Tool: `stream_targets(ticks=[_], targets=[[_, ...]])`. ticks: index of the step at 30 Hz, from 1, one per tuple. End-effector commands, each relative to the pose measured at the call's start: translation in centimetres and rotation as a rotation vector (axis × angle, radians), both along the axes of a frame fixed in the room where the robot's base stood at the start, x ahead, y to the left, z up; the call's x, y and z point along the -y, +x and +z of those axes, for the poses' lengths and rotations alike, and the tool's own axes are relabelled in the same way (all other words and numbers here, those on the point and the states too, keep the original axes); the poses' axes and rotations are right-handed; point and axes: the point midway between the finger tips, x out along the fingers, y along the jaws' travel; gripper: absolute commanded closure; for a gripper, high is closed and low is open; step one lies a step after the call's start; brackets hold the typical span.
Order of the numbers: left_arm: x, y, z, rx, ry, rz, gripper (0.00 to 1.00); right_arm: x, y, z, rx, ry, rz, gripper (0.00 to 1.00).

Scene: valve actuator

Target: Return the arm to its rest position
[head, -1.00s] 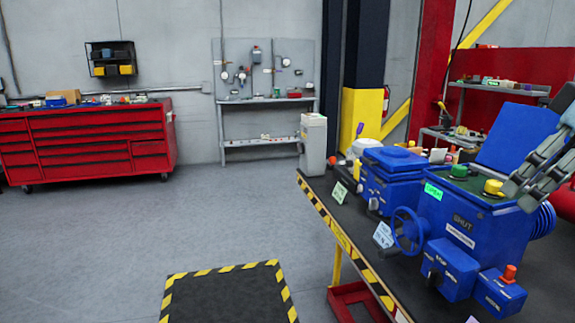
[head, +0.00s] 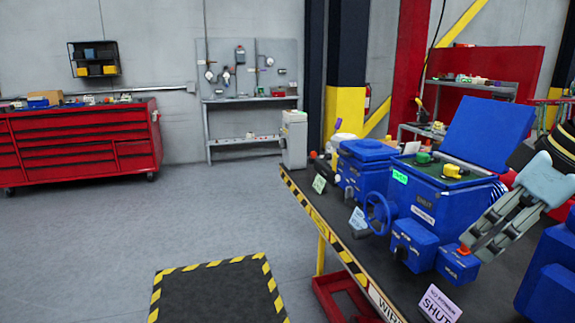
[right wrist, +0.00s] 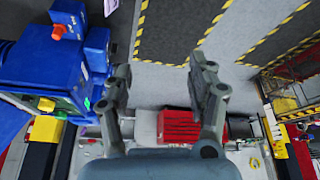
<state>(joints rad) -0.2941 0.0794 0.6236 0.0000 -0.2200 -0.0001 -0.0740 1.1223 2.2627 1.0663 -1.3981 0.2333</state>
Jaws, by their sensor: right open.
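My right gripper (head: 470,245) comes in from the right in the head view. Its grey fingers are apart and nothing is between them. Its tips overlap the small blue box with an orange knob (head: 464,250) in the picture; I cannot tell whether they touch. In the right wrist view the open gripper (right wrist: 158,68) hangs over free space, with the blue actuator (right wrist: 45,65) at the left. In the head view the blue valve actuator (head: 435,200) stands on the bench with its lid (head: 490,130) raised. My left gripper is out of view.
The dark bench (head: 330,222) has a yellow-black edge. A blue handwheel (head: 378,212) and a smaller blue unit (head: 365,165) sit along it. Another blue housing (head: 550,270) is at the lower right. A red tool chest (head: 80,145) stands far left. The floor between is clear.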

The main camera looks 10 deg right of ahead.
Motion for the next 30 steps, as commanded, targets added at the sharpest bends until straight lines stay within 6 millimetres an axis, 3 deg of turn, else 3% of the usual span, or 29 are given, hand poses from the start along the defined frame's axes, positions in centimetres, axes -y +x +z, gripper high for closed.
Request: stream_targets(ticks=[7, 12, 18, 25, 30], targets=[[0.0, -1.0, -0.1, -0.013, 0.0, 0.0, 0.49, -3.6, -2.8, -6.0, 0.015, 0.008, -0.009, 0.42], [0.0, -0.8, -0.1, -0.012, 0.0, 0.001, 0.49, -6.6, -6.5, -10.4, 0.017, -0.004, -0.079, 0.42], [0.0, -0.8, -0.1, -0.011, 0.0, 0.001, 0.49, -8.4, -10.8, -13.0, -0.009, -0.045, -0.2, 0.42], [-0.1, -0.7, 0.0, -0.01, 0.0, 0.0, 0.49, -9.2, -15.6, -14.3, -0.077, -0.103, -0.339, 0.42], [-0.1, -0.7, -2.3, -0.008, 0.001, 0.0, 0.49, -8.4, -14.1, -22.2, -0.096, -0.114, -0.338, 0.42]])
